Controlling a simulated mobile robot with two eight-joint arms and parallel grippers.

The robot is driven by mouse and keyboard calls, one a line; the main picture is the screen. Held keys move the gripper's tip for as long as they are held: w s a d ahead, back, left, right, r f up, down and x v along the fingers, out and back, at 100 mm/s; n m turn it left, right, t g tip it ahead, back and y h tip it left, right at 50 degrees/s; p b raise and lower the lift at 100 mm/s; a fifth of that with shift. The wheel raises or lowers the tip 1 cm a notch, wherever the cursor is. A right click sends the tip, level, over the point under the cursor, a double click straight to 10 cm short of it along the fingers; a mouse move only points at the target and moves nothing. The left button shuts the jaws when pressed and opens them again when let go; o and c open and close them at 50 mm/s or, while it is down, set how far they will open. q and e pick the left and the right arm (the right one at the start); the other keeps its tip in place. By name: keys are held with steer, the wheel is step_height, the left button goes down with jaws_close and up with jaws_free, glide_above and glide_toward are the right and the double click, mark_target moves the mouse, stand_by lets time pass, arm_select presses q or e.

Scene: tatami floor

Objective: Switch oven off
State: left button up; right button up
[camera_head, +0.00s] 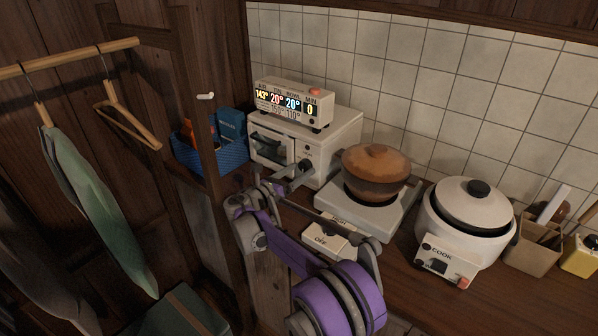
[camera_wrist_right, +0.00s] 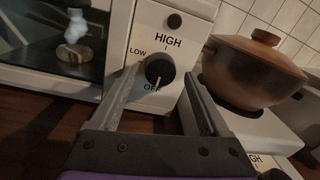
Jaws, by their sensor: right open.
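The white oven (camera_head: 335,140) stands on the counter against the tiled wall. Its black knob (camera_wrist_right: 158,68) is on the front panel, with HIGH above, LOW at left and OFF below. A pale mark on the knob's lower edge points down near OFF. The knob also shows small in the head view (camera_head: 304,165). My right gripper (camera_wrist_right: 160,88) is open, with one finger on each side below the knob; whether either touches it I cannot tell. In the head view my right gripper (camera_head: 290,184) is in front of the oven's knob side. My left gripper is out of view.
A display box (camera_head: 292,104) sits on the oven. A brown lidded pot (camera_head: 374,172) stands on a hot plate (camera_head: 385,217) to the right, beside a white cooker (camera_head: 468,207). A blue basket (camera_head: 208,156) is left of the oven. A wooden post (camera_head: 207,130) rises nearby.

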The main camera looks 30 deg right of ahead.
steer(key=v, duration=1)
steer(key=shift+s+a, duration=0.1)
steer(key=shift+a, duration=0.1)
